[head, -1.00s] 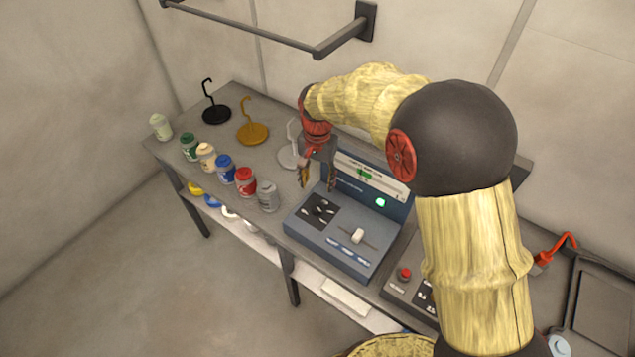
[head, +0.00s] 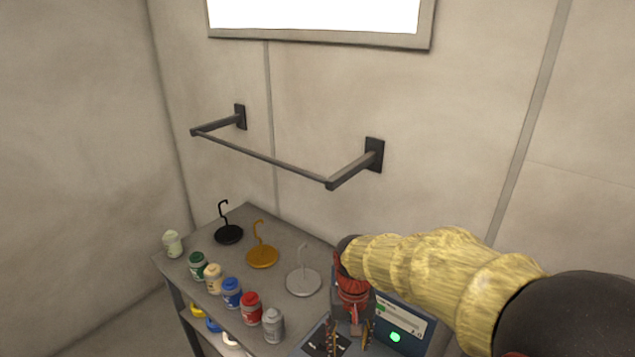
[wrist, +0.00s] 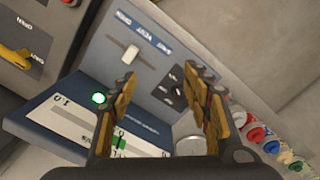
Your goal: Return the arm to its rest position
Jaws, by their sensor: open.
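My gripper (head: 349,343) is open and empty above the blue-grey control box, at the lower middle of the head view. In the wrist view my gripper (wrist: 160,85) shows its two yellow-and-black fingers spread apart with nothing between them. The control box (head: 402,318) has a lit green lamp and a pale display on its upright panel. In the wrist view the control box (wrist: 75,95) lies beyond the fingers, with a white slider on its face. The fingers' gap to the box cannot be told.
Several bottles (head: 231,292) line the front of the grey bench (head: 190,262). Black, orange and grey hook stands (head: 303,282) stand behind them. A dark rail (head: 258,154) juts from the wall above the bench. The air left of my arm is clear.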

